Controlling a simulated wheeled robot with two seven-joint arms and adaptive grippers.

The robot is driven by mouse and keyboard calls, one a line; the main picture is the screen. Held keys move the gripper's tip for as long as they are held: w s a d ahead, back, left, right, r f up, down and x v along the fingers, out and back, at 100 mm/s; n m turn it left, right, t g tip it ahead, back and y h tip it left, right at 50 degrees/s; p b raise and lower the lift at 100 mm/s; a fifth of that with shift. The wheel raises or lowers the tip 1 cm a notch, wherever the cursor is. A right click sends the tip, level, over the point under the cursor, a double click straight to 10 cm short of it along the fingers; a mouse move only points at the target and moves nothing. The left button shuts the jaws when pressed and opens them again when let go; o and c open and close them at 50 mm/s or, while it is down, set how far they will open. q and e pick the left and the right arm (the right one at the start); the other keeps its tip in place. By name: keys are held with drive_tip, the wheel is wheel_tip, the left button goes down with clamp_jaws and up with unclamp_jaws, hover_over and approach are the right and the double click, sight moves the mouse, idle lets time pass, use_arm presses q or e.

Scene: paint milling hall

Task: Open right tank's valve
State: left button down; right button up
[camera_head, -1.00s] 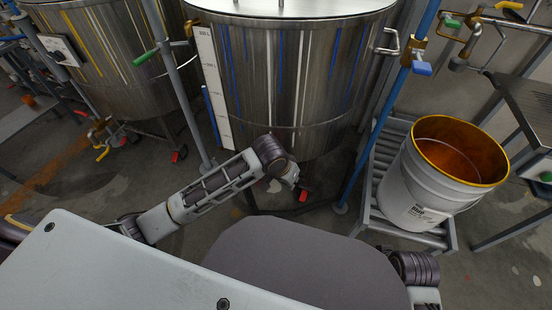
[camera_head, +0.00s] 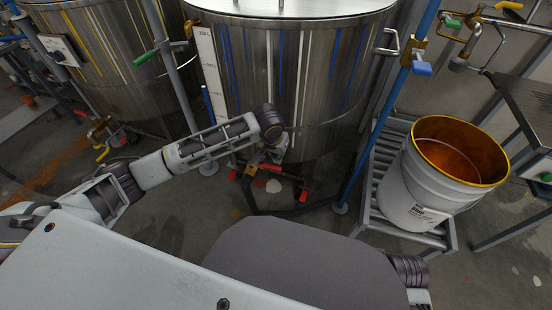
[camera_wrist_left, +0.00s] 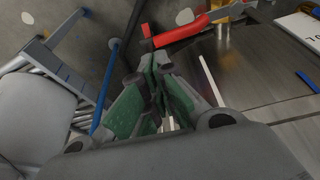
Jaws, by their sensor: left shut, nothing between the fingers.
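The right tank (camera_head: 300,85) is the large steel tank at the centre of the head view. Its valve has a brass body (camera_head: 250,170) and a red lever (camera_head: 270,167), low at the tank's front left. In the wrist view the red lever (camera_wrist_left: 182,31) is at the top, just beyond my fingertips, with brass (camera_wrist_left: 222,15) at its right end. My left gripper (camera_wrist_left: 150,58) is shut and empty, with its tips close to the lever's left end; I cannot tell if they touch. In the head view its fingers are mostly hidden behind my wrist. My right gripper is out of view.
A white bucket (camera_head: 400,190) with an amber interior stands on a roller stand (camera_head: 450,235) at the right. A blue pole (camera_head: 375,135) rises beside the tank. Another tank (camera_head: 95,60) stands at the left. Open floor (camera_head: 195,210) lies in front.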

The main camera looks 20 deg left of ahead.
sight(265, 166)
use_arm(q)
drive_tip(key=shift+w+a+r+n, duration=0.25)
drive_tip(key=shift+w+a, duration=0.25)
drive_tip(key=shift+a, duration=0.2)
drive_tip(key=shift+w+a+r+n, duration=0.15)
drive_tip(key=shift+w+a+r, duration=0.05)
drive_tip(key=shift+w+a, duration=0.4)
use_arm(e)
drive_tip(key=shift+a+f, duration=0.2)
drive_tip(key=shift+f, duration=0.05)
use_arm(q)
drive_tip(key=shift+s, duration=0.1)
drive_tip(key=shift+b+x, duration=0.5)
drive_tip(key=shift+x, duration=0.65)
drive_tip(key=b+x, duration=0.3)
drive_tip(key=x, duration=0.4)
drive_tip(key=shift+a+f, duration=0.2)
drive_tip(key=shift+f, duration=0.15)
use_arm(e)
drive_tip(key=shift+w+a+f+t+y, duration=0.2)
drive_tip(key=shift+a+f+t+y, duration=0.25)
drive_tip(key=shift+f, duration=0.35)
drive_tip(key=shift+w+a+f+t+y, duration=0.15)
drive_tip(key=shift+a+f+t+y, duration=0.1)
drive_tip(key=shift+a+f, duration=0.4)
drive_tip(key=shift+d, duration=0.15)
